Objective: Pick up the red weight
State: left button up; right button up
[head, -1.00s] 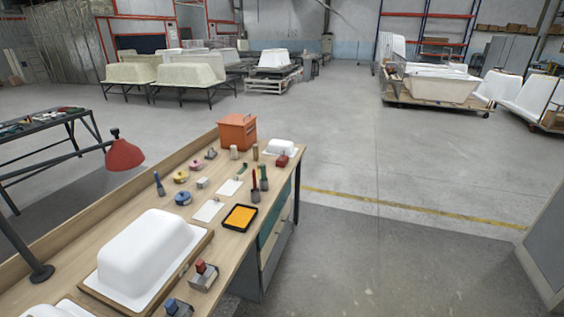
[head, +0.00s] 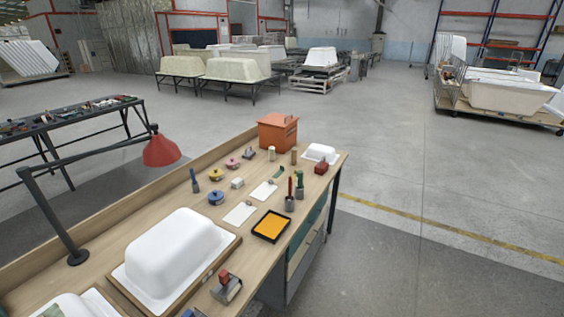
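A small red block-like object (head: 321,167), which looks like the red weight, sits at the far right corner of the wooden workbench (head: 130,233). It is just in front of a small white tub shell (head: 320,153). Another item, grey with a red top (head: 226,286), stands at the near edge beside the large white tub shell (head: 172,255). It is too small to tell exactly what either is. Neither of my grippers is in view.
An orange box (head: 278,132) stands at the bench's far end. A black tray with an orange inside (head: 271,226), cups with tools (head: 290,203) and tape rolls (head: 216,197) cover the middle. A red lamp (head: 161,151) overhangs the left. Floor right of the bench is clear.

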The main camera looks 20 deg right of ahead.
aim_at(322, 168)
jog(key=i+l+u, duration=0.1)
jog(key=l, duration=0.25)
jog(key=i+l+u, duration=0.1)
jog(key=i+l, duration=0.2)
jog(key=i+l+u, duration=0.1)
jog(key=l, duration=0.35)
jog(key=i+l+u, duration=0.1)
jog(key=i+l, duration=0.15)
jog(key=l, duration=0.15)
jog(key=i+l+u, duration=0.1)
jog(key=l, duration=0.3)
jog(key=i+l+u, duration=0.15)
jog(key=l, duration=0.3)
jog(key=i+l+u, duration=0.1)
jog(key=l, duration=0.3)
jog(key=i, duration=0.05)
